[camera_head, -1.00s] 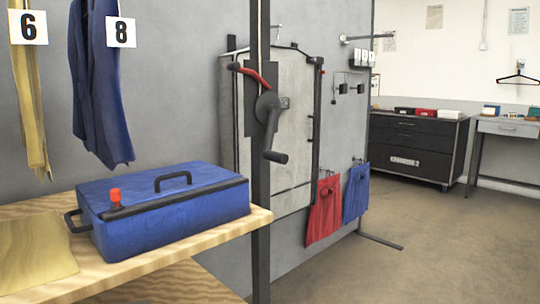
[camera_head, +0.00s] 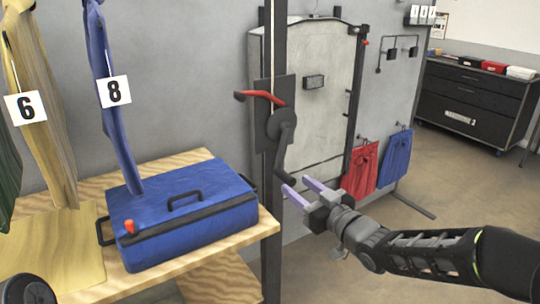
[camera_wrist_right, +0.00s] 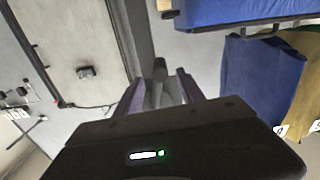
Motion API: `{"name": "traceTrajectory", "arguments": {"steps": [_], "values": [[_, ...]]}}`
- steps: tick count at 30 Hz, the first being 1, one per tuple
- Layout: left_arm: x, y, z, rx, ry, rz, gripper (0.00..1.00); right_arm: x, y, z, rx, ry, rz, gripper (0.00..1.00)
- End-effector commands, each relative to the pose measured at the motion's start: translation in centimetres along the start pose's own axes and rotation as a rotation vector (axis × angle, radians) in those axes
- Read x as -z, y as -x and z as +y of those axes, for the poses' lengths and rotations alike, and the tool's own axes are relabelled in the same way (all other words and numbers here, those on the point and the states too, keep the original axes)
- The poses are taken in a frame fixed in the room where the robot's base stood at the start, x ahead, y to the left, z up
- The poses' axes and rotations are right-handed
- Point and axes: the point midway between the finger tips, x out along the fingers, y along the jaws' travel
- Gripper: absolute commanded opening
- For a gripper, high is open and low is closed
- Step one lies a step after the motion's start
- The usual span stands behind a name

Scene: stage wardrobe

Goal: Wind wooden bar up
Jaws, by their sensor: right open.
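A winch with a dark crank (camera_head: 281,130) is mounted on the upright black post (camera_head: 271,230). A red lever (camera_head: 262,97) sits above the crank. The crank's grip (camera_head: 288,166) hangs at the lower end of its arm. My right gripper (camera_head: 295,186) is open, with its purple fingers just below and beside the grip. In the right wrist view the dark grip (camera_wrist_right: 158,72) shows between the fingers of my gripper (camera_wrist_right: 158,90), which do not clamp it. The wooden bar is not in view. My left gripper is not in view.
A blue case (camera_head: 185,205) lies on the wooden shelf (camera_head: 235,242) left of the post. A blue garment (camera_head: 105,85) tagged 8 and a yellow one (camera_head: 40,115) tagged 6 hang above. Red (camera_head: 361,171) and blue (camera_head: 395,158) cloths hang on the grey wall at right.

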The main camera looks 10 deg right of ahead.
Motion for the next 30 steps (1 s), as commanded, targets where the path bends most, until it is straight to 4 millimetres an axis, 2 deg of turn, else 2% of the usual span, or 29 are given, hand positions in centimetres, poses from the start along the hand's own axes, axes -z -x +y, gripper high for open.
{"name": "traceTrajectory", "arguments": {"steps": [8, 13, 24, 30], "values": [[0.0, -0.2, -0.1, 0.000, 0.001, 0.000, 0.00, -0.2, 0.0, 0.0, 0.000, -0.002, -0.001, 0.46], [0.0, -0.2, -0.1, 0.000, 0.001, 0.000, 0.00, -0.3, -0.9, 0.0, 0.001, -0.005, -0.001, 0.46], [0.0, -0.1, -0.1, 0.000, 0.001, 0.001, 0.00, -0.2, -6.2, -0.1, 0.002, -0.006, 0.000, 0.46], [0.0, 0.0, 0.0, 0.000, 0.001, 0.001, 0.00, -0.3, -7.8, -0.1, 0.000, -0.005, -0.002, 0.46]]}}
